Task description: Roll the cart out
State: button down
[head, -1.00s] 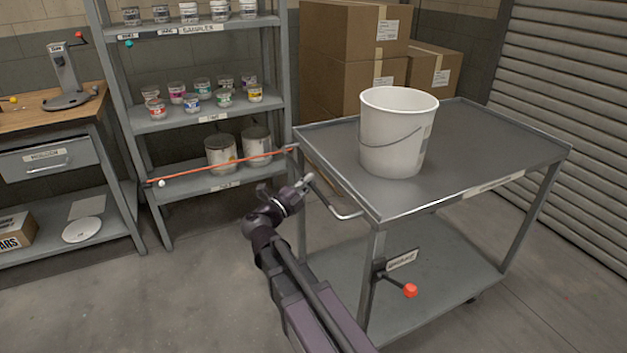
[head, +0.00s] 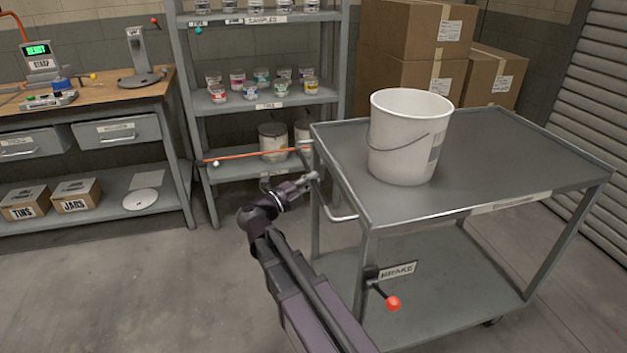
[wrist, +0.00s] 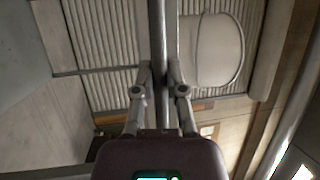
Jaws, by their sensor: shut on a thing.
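The grey metal cart (head: 480,200) stands at the right in the head view, with a lower shelf and a push handle (head: 340,216) on its left end. My gripper (head: 309,178) is at that handle. In the wrist view my gripper (wrist: 160,85) has its two fingers on either side of the handle bar (wrist: 158,40), shut on it. A white bucket (head: 405,145) stands upright on the cart top; it also shows in the wrist view (wrist: 216,50). A brake lever with a red knob (head: 393,304) hangs at the cart's near corner, below a BRAKE label.
A shelf rack (head: 258,103) with tins and cans stands behind the cart's left end, with a red strip (head: 245,156) across its lower part. Cardboard boxes (head: 425,45) are stacked behind the cart. A workbench (head: 95,95) is at left. The floor (head: 130,290) at front left is clear.

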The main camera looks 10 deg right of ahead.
jog(key=shift+w+r, duration=0.15)
jog(key=shift+w, duration=0.1)
jog(key=c, duration=0.7)
grip_release()
jog(key=shift+d, duration=0.1)
jog(key=shift+s, duration=0.15)
